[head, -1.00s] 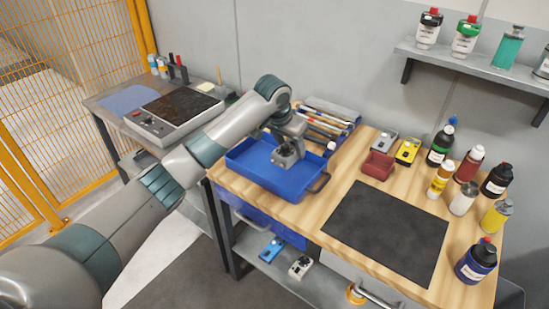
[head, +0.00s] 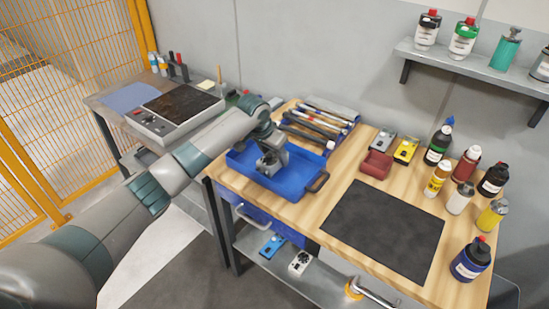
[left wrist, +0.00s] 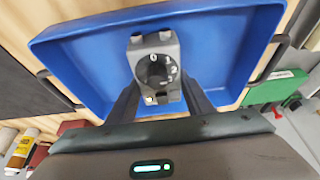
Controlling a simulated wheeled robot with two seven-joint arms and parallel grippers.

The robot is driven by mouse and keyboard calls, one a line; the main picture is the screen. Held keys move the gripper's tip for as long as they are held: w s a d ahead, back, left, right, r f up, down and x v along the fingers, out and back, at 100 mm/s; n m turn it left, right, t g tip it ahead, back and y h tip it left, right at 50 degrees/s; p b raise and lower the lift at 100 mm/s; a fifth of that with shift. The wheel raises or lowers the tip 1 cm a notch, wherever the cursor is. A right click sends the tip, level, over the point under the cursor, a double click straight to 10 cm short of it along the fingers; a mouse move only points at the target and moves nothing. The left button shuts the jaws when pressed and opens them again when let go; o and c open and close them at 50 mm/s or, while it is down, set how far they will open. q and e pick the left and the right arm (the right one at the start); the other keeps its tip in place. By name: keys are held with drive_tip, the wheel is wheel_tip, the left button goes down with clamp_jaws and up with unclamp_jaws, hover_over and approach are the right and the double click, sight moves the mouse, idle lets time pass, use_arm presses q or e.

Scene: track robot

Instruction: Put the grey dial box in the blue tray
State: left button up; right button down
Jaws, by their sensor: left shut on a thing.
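The grey dial box (left wrist: 157,68), with a black numbered dial on its face, is between the fingers of my left gripper (left wrist: 160,95) in the left wrist view. My left gripper (head: 268,163) is shut on it. In the head view the gripper points down within the outline of the blue tray (head: 294,185), and the box is mostly hidden by it. The blue tray (left wrist: 85,75) spreads behind the box in the left wrist view. I cannot tell whether the box touches the tray floor. My right gripper is not in view.
A black mat (head: 383,228) lies on the table right of the tray. A red bin (head: 376,165), a yellow box (head: 406,150) and several bottles stand behind and beside it. A tool holder (head: 325,117) is behind the tray. A white dial box (head: 300,263) is on the lower shelf.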

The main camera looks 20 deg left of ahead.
use_arm(q)
drive_tip(key=shift+f, duration=0.85)
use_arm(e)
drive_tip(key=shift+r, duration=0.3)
use_arm(q)
drive_tip(key=o, duration=1.2)
drive_tip(key=shift+f, duration=0.15)
drive_tip(key=b+v, duration=0.1)
drive_tip(key=v, duration=0.9)
drive_tip(key=shift+w, duration=0.1)
drive_tip(key=shift+b+v, duration=0.4)
drive_tip(key=shift+v, duration=0.8)
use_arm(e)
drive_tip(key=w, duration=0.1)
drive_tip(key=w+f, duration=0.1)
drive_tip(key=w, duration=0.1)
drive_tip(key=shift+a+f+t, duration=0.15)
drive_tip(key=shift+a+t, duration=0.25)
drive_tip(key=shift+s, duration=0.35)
